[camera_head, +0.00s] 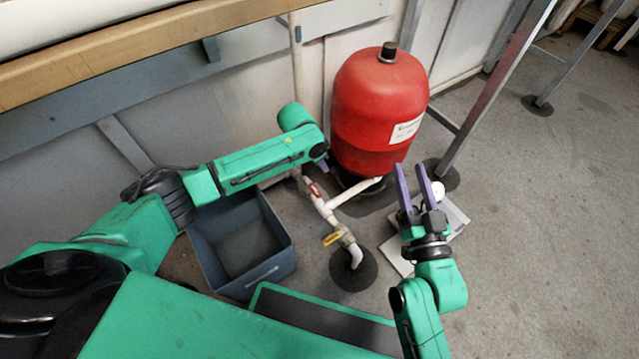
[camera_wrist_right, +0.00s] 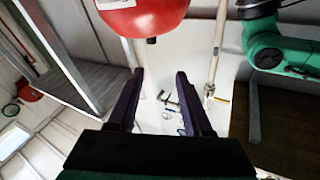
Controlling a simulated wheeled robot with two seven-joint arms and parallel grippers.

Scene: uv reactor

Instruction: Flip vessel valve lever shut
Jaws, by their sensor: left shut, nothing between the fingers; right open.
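A red vessel (camera_head: 378,112) with a dark cap stands by the wall; its lower part shows in the right wrist view (camera_wrist_right: 145,15). White pipework (camera_head: 323,206) runs from its foot. On the pipework are a red valve lever (camera_head: 314,189) and, nearer me, a yellow valve lever (camera_head: 332,238). Which one is the vessel valve lever I cannot tell for certain. My left gripper (camera_head: 324,164) is shut and empty, left of the vessel and above the red lever; its fingers are mostly hidden. My right gripper (camera_head: 410,168) is open and empty, raised right of the pipework.
A grey open bin (camera_head: 268,272) stands left of the pipework. A light flat box (camera_head: 455,217) lies beneath my right gripper. A metal leg (camera_head: 490,95) stands right of the vessel. A wooden beam (camera_head: 130,47) crosses the upper left.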

